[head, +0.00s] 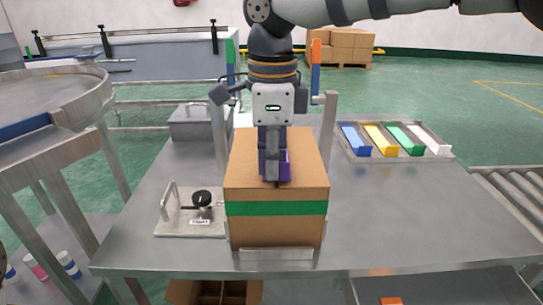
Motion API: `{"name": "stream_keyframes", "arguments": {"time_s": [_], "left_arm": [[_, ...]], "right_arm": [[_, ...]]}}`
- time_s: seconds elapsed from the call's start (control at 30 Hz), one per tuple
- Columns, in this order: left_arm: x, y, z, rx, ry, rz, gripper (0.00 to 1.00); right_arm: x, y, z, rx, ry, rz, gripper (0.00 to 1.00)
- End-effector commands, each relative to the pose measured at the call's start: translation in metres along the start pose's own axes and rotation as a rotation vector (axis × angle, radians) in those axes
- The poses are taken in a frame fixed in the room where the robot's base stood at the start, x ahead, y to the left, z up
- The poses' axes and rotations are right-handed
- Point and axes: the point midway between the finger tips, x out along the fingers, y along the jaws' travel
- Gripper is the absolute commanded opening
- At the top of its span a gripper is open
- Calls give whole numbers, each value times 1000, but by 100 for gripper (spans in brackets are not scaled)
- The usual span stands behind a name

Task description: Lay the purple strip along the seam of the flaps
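A closed brown cardboard box (245,188) stands on the metal table with a green band (300,208) across its front. My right gripper (271,176) points straight down over the middle of the box top, its fingers close together. The purple strip (285,166) shows at the fingers, between them and low against the box top. The fingers hide part of the strip and the seam of the flaps; I cannot tell whether the strip touches the cardboard. My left gripper is not in view.
A metal bracket (276,254) stands at the box's front edge, with upright posts (329,125) behind. A plate with a black knob (202,198) lies left of the box. A tray (398,158) of blue, yellow, green and white strips lies right. The table's front right is clear.

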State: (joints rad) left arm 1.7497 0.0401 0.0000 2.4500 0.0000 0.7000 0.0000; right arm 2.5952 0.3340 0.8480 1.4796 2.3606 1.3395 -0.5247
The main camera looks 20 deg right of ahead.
Motion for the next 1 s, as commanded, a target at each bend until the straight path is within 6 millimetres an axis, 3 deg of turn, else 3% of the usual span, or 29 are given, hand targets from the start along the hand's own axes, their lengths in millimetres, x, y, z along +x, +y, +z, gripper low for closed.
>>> {"name": "stream_keyframes", "arguments": {"time_s": [0.1,0.23,0.57,0.67,1.0], "left_arm": [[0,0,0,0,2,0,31],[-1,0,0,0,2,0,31],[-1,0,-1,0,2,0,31],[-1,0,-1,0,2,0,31],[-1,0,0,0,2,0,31]], "right_arm": [[-1,0,0,0,-1,-2,0],[-1,0,0,0,0,-1,28],[-4,0,0,0,-1,-2,28],[-22,0,1,1,-3,-4,28],[-106,0,1,1,-2,-4,28]]}}
